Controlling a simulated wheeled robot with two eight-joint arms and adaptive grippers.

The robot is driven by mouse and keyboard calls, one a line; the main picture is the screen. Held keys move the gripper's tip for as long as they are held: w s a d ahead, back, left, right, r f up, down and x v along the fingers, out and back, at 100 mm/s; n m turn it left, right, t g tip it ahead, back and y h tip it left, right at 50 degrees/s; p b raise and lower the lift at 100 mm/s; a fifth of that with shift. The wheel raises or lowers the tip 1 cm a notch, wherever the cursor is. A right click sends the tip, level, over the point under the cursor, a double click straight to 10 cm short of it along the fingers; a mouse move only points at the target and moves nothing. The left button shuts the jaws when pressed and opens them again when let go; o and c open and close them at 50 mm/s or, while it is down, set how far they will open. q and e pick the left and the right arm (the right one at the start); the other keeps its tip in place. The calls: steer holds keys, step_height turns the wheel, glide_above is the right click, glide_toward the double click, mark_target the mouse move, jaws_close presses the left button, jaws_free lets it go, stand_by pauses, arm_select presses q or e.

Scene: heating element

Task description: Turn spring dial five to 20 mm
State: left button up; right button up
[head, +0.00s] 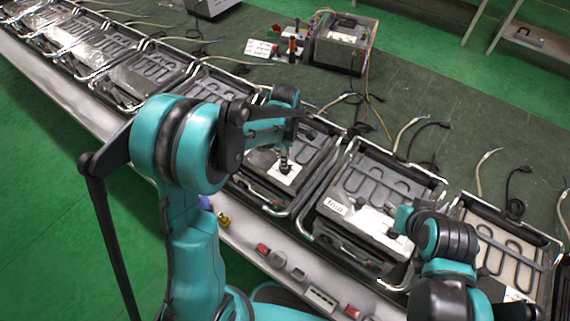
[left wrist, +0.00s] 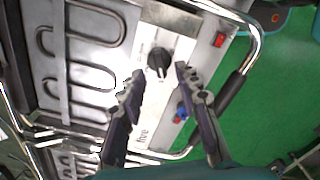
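The spring dial is a black knob (left wrist: 158,61) on a white label plate (left wrist: 170,30), with lettering that looks like "five" along the plate. My left gripper (left wrist: 160,72) is open, with one finger on each side of the knob in the picture and a gap to it. I cannot tell how far above the knob the fingertips are. In the head view the plate (head: 288,174) lies on a heating-element unit, and my left arm hides part of that unit. My right arm is at the lower right; its fingers are not clear.
Heating-element trays with metal handles stand in a row, with one (head: 398,181) to the right. A chrome handle (left wrist: 258,45) curves beside the dial. A red switch (left wrist: 219,40) is close by. A grey box with wires (head: 343,45) stands at the back. Cables lie behind the trays.

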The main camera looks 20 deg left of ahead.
arm_select(q)
step_height(320, 180, down, 4)
steer(key=shift+f+b, duration=0.2)
steer(key=shift+b, duration=0.2)
jaws_close()
